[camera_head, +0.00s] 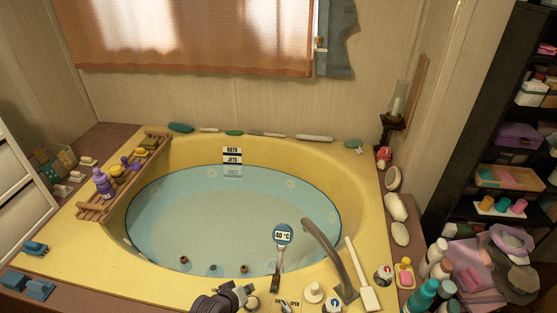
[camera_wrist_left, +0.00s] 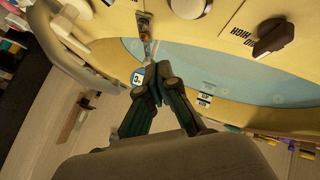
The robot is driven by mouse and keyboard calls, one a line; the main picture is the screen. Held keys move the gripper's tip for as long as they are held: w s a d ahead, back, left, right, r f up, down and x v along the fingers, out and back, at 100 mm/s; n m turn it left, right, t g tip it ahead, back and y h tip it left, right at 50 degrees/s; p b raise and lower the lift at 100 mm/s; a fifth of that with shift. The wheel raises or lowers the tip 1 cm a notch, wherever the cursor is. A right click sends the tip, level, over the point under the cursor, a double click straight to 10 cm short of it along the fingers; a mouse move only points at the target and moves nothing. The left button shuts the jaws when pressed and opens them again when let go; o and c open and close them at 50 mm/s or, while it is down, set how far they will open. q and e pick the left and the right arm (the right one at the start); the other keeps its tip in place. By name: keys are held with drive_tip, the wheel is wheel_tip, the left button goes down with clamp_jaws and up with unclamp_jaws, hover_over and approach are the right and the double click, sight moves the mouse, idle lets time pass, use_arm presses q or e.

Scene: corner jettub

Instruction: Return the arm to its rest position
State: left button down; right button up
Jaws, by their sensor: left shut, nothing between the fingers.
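My left gripper (camera_head: 240,292) is at the bottom edge of the head view, over the near rim of the yellow corner tub (camera_head: 85,232). It is shut and empty. In the left wrist view its two fingers (camera_wrist_left: 157,72) meet at their tips. A pale knob (camera_head: 252,303) is close beside the gripper. My right gripper is in neither view.
A curved spout (camera_head: 325,252) and a pale long-handled brush (camera_head: 362,277) stand right of the gauge. A wooden rack (camera_head: 97,211) with small purple and yellow items lies on the left rim. Bottles (camera_head: 421,296) crowd the lower right. The water (camera_head: 215,220) is open.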

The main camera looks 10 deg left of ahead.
use_arm(q)
drive_tip(key=s+a+r+m+g+y, duration=0.2)
drive_tip(key=s+a+r+m+g, duration=0.15)
drive_tip(key=s+r, duration=0.7)
drive_tip(key=s+a+r+m+g+y, duration=0.15)
drive_tip(key=s+r+m, duration=0.4)
drive_tip(key=s, duration=0.85)
wheel_tip(320, 180, down, 23)
drive_tip(key=s+n+g, duration=0.1)
drive_tip(key=n, duration=0.1)
drive_tip(key=s+a+f+g, duration=0.1)
drive_tip(key=s+a+f, duration=0.2)
drive_tip(key=s+f, duration=1.4)
drive_tip(key=shift+s+f+g, duration=0.15)
drive_tip(key=shift+f+g, duration=0.05)
drive_tip(key=shift+g, duration=0.1)
drive_tip(key=shift+a, duration=0.1)
